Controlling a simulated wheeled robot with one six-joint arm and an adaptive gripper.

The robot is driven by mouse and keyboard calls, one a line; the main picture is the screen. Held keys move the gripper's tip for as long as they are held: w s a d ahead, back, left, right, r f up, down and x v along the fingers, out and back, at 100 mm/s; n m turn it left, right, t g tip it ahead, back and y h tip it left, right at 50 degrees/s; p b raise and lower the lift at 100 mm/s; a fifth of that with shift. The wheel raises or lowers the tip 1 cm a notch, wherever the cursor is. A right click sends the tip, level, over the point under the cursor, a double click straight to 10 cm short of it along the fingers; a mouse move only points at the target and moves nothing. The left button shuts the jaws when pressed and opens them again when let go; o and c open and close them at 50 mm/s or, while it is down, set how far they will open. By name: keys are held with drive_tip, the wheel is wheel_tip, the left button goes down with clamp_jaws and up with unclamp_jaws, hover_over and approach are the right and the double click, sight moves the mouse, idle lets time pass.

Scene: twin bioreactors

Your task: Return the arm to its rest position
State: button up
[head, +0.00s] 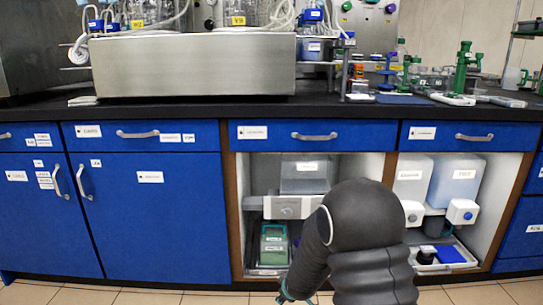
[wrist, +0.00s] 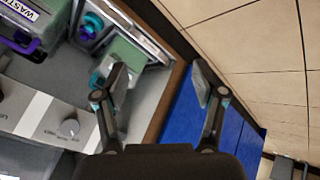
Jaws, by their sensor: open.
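My dark grey arm (head: 365,240) rises in front of the open lower cabinet in the head view and covers part of its middle. My gripper (wrist: 158,80) shows in the wrist view with its two fingers spread wide and nothing between them. It points toward the cabinet's lower opening, near the wooden edge (wrist: 172,95). In the head view the gripper is mostly hidden at the bottom edge, with only a small teal part showing.
The open cabinet holds a green box (head: 274,245), a clear bin (head: 305,174) and large containers (head: 455,180). Blue doors (head: 150,230) stand shut to the left. The black bench top (head: 240,112) carries a steel bioreactor base (head: 195,66). Tiled floor (wrist: 255,50) is clear.

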drive_tip(key=s+d+r+m+p, duration=0.3)
drive_tip(key=s+r, duration=0.8)
drive_tip(key=r, duration=0.1)
drive_tip(key=s+d+r+m+g+p, duration=0.1)
drive_tip(key=s+d+r+m+p, duration=0.2)
drive_tip(key=s+r, duration=0.9)
drive_tip(key=s+d+r+m+g+h+p, duration=0.1)
drive_tip(key=s+d+r+m+p, duration=0.3)
drive_tip(key=s+r, duration=0.8)
drive_tip(key=shift+d+r, duration=0.2)
drive_tip(key=shift+r, duration=0.75)
